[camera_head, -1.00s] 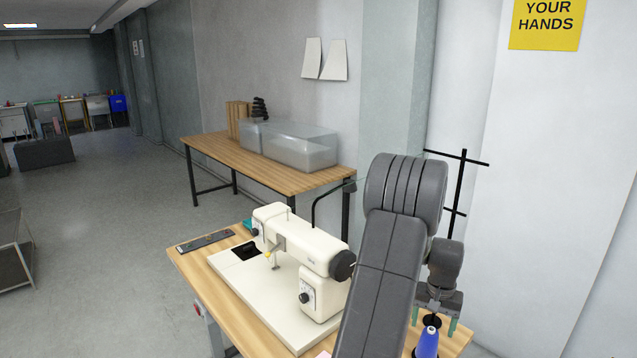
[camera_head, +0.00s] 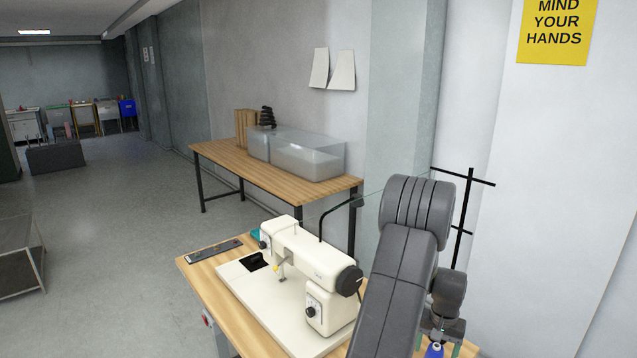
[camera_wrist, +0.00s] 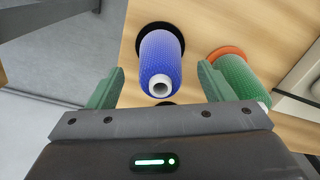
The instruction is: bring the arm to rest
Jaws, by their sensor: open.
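My arm (camera_head: 398,275) rises in front of the work table in the head view, its upper end bent over and its wrist hanging down at the right. My gripper (camera_wrist: 158,82) is open, its two green fingers spread apart in the wrist view. A blue thread cone (camera_wrist: 162,60) shows between and beyond the fingers, standing on a black base. I cannot tell how far it is from the fingers. Only the tip of the blue cone (camera_head: 435,350) shows at the bottom edge of the head view, below the gripper.
A green thread cone (camera_wrist: 242,80) on an orange base stands right of the blue one. A cream sewing machine (camera_head: 310,262) is left of my arm. A black thread stand (camera_head: 463,215) rises behind it. A side table (camera_head: 225,155) with clear bins stands further back. Open floor lies left.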

